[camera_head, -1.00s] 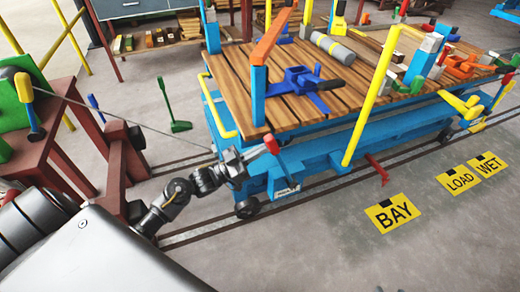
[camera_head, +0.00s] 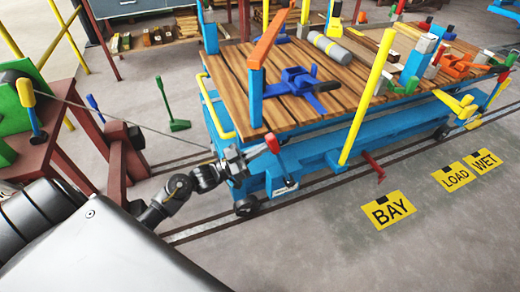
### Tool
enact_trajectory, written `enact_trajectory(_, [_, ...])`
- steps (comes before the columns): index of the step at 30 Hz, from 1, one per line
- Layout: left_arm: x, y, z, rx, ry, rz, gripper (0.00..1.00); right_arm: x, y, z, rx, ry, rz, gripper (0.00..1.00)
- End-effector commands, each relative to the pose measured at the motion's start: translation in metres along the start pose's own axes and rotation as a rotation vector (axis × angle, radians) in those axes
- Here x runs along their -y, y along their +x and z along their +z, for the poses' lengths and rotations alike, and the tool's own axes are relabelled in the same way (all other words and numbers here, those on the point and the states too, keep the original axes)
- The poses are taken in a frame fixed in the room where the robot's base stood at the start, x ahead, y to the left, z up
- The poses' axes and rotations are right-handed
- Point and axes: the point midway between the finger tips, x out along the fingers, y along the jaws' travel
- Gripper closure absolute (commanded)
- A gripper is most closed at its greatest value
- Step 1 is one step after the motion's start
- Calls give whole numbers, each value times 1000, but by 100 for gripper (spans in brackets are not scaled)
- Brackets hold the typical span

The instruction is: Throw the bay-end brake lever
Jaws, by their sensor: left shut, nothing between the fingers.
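A lever with a red grip (camera_head: 272,145) and a grey shaft sits low at the near left end of the blue cart (camera_head: 310,160); I take it for the bay-end brake lever. My right gripper is not in view.
The cart stands on floor rails with a plank deck holding clamps and coloured posts. A cable runs from the red winch stand (camera_head: 60,140) to the cart. A green floor lever (camera_head: 172,110) stands behind. Floor near the yellow BAY sign (camera_head: 388,210) is clear.

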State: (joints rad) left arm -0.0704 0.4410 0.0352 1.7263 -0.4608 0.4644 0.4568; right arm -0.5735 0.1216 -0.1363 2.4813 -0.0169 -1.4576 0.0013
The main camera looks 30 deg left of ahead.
Motion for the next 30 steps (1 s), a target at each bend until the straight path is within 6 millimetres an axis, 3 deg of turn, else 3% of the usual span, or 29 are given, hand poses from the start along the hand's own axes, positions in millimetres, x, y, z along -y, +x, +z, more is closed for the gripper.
enact_trajectory(7, [3,-27,7,6,-6,14,100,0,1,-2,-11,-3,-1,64])
enact_trajectory(18, [3,-102,6,5,-5,13,100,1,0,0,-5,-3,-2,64])
enact_trajectory(24, [4,-120,6,2,-5,14,100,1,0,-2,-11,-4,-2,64])
enact_trajectory(30, [4,-123,6,2,-5,13,100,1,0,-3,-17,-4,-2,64])
